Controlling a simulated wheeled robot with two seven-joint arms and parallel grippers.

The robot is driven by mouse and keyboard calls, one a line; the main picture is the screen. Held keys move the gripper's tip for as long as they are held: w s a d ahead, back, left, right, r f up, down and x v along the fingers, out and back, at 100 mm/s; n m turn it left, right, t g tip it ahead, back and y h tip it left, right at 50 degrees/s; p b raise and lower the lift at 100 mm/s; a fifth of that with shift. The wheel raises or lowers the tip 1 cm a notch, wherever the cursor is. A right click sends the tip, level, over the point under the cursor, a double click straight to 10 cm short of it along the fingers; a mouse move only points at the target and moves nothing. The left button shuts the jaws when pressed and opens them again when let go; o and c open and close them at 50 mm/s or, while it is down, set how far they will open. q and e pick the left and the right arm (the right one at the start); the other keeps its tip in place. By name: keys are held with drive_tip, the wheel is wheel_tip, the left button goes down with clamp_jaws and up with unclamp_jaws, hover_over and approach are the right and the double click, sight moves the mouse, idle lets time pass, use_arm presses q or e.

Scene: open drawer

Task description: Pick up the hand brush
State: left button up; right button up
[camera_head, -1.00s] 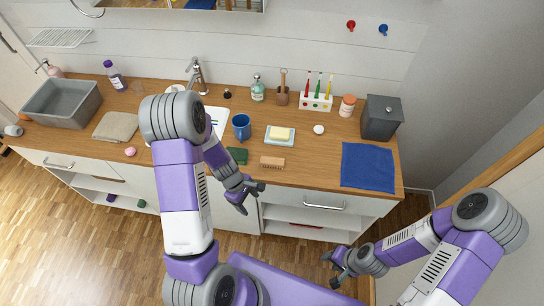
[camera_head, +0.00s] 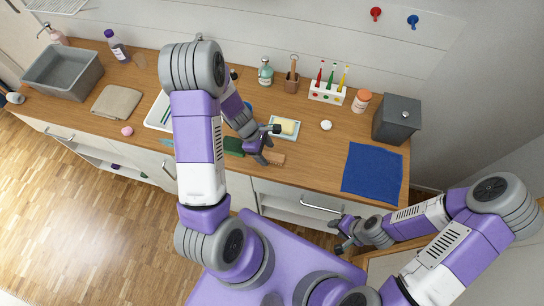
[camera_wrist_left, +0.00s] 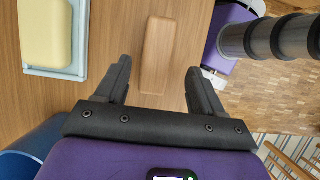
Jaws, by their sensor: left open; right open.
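The hand brush, a small tan wooden block (camera_head: 276,159), lies on the wooden counter near its front edge. In the left wrist view the brush (camera_wrist_left: 157,55) lies lengthwise between and beyond my finger tips. Its bristles are not visible. My left gripper (camera_head: 270,146) is open above the counter beside the brush, with one finger close to it in the head view. Its two fingers show apart and empty in the left wrist view (camera_wrist_left: 158,70). My right gripper (camera_head: 338,236) is open and empty, low in front of the counter by a drawer handle.
A blue cup (camera_wrist_left: 28,150) is close to my left gripper. A blue cloth (camera_head: 372,172) lies to the right. Bare counter lies between brush and cloth.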

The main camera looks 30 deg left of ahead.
sight(270, 155)
use_arm(q)
drive_tip(key=x, duration=0.4)
drive_tip(key=shift+w+b, duration=0.25)
drive_tip(key=shift+b, duration=0.1)
drive_tip(key=shift+r, duration=0.1)
drive_tip(key=c, duration=1.1)
drive_tip(key=shift+o, duration=0.2)
wheel_tip(270, 155, up, 10)
drive_tip(key=p, duration=0.3)
